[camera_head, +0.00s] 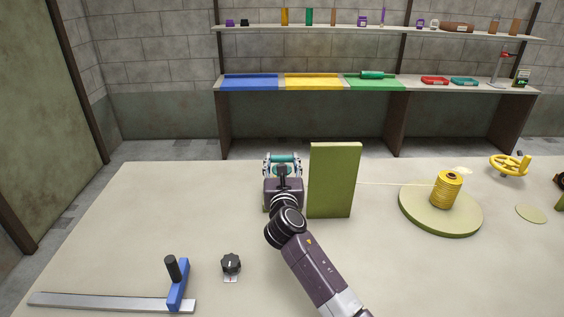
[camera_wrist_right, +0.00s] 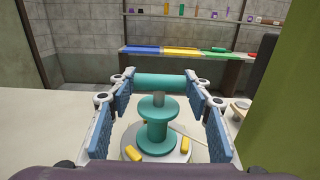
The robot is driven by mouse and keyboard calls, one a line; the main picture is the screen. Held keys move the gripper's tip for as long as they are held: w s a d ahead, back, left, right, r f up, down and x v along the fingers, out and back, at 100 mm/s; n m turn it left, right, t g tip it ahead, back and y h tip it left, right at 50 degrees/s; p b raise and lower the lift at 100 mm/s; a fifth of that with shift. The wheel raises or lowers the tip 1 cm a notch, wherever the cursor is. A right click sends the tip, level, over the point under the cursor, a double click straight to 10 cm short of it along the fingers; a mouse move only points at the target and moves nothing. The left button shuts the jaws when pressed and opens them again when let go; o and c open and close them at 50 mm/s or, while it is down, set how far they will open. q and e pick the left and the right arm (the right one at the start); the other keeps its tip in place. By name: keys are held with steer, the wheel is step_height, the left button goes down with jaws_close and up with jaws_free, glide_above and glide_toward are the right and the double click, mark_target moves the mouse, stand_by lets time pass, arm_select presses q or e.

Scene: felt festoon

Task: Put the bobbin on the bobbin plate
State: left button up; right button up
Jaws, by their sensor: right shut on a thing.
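My right gripper (camera_head: 283,167) is shut on a horizontal teal cylinder (camera_wrist_right: 162,82). Its two ends lie between the blue finger pads; it also shows at the fingertips in the head view (camera_head: 283,158). Below and nearer in the wrist view, a flanged teal bobbin (camera_wrist_right: 158,132) stands upright around a grey pin. It rests on a round pale plate (camera_wrist_right: 176,157) with yellow tabs. The fingers are apart from this bobbin, on either side of it. In the head view my gripper hides most of the bobbin and plate. My left gripper is not in view.
A tall green block (camera_head: 334,180) stands close right of my gripper. A thin thread runs from it to a yellow spool (camera_head: 447,190) on a round green base (camera_head: 415,212). A black knob (camera_head: 231,264) and a blue slider (camera_head: 179,288) are front left. The table's left is clear.

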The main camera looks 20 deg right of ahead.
steer(key=o, duration=1.3)
steer(key=shift+f, duration=0.15)
steer(key=shift+r, duration=0.25)
steer(key=v, duration=1.2)
